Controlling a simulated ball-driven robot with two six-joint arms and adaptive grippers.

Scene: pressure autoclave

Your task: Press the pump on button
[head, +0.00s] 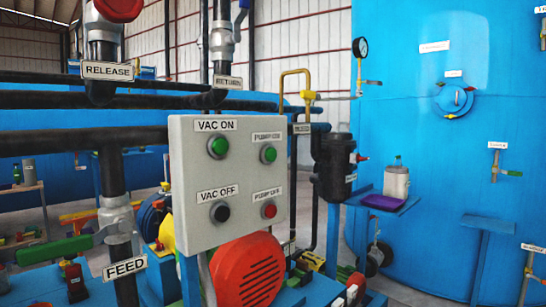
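A light grey control box (236,235) stands upright near the middle of the head view. Its upper right green button (268,154) sits under a small label (267,137) that is blurred but seems to read PUMP ON. The upper left green button (218,147) is under VAC ON. The lower left black button (220,213) is under VAC OFF. The lower right red button (269,211) is under a blurred label that seems to read PUMP OFF. All of the buttons are uncovered. Neither of my grippers shows in the head view.
Dark pipes (75,139) run behind and left of the box, with a green-handled valve (55,250) at left. A red slotted motor cover (248,272) is below the box. A large blue tank (430,200) and a small shelf (383,202) are at right.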

